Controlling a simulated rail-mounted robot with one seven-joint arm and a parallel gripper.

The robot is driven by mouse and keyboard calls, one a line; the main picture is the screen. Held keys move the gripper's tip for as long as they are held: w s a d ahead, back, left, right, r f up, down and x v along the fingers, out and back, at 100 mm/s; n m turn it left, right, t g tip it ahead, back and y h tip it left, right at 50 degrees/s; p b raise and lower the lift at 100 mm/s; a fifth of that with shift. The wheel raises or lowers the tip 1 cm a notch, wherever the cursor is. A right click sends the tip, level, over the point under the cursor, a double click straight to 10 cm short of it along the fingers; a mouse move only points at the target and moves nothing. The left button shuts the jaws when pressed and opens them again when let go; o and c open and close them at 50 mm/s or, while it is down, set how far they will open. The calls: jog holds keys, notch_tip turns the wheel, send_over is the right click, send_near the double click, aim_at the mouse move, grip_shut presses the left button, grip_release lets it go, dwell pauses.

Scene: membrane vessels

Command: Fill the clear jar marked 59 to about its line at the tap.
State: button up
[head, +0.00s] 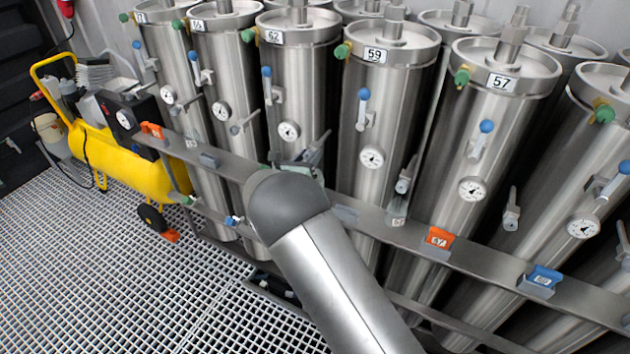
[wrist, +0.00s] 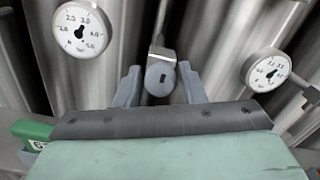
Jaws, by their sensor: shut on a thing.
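The vessel marked 59 (head: 385,100) stands right of centre in the head view, with its gauge (head: 371,157) and a small lever tap (head: 405,182) low on its front. A small clear piece, seemingly the jar (head: 397,212), sits just below that tap; its mark and level are too small to read. My gripper (wrist: 160,82) is shut on a grey round-ended piece (wrist: 160,76) with a dark slot, below a thin metal lever (wrist: 158,22). This piece lies between two gauges and seems to be a neighbouring tap. In the head view my arm hides the fingertips.
Vessel 62 (head: 295,85) stands left of 59 and vessel 57 (head: 485,130) right of it. A metal rail (head: 375,222) crosses their fronts, with an orange clip (head: 437,240) and a blue clip (head: 541,279). A yellow compressor (head: 105,155) stands left on open grating (head: 90,260).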

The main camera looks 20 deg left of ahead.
jog(key=shift+o, duration=0.3)
jog(key=shift+s+a+r+n+p, duration=0.1)
jog(key=shift+n+p, duration=0.35)
jog(key=shift+n, duration=0.25)
jog(key=shift+n+p, duration=0.3)
jog(key=shift+n, duration=0.1)
jog(key=shift+c, duration=1.3)
jog(key=shift+n, duration=0.5)
jog(key=n+p, duration=0.2)
jog(key=shift+r+p, duration=0.25)
jog(key=shift+p, duration=0.05)
jog(key=shift+f+n+p, duration=0.1)
jog(key=shift+n+p, duration=0.25)
jog(key=shift+n, duration=0.75)
